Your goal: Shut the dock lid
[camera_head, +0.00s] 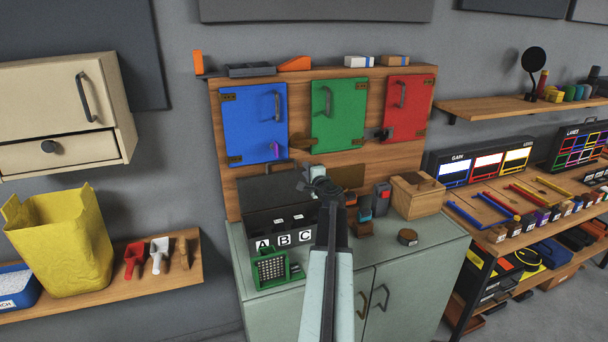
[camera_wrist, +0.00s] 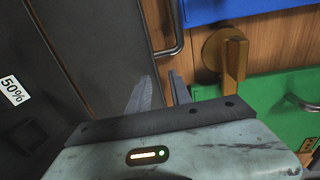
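The dock (camera_head: 251,222) is a dark box marked A, B and C on the cabinet top. Its dark lid (camera_head: 262,188) stands raised at the back, against the wooden panel. In the wrist view, the lid (camera_wrist: 90,45) is a large dark panel with a grey bar handle (camera_wrist: 179,40) along its edge. My gripper (camera_head: 314,176) is in front of the panel, at the lid's right side. In the wrist view my gripper (camera_wrist: 160,78) has its two fingers apart with nothing between them. The fingertips are close to the handle; whether they touch is unclear.
A brass latch (camera_wrist: 236,58) sticks out of the wood near the fingers, between the blue door (camera_head: 255,125) and the green door (camera_head: 340,115). A green grid holder (camera_head: 271,269) stands before the dock. A wooden box (camera_head: 416,198) stands right of my arm.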

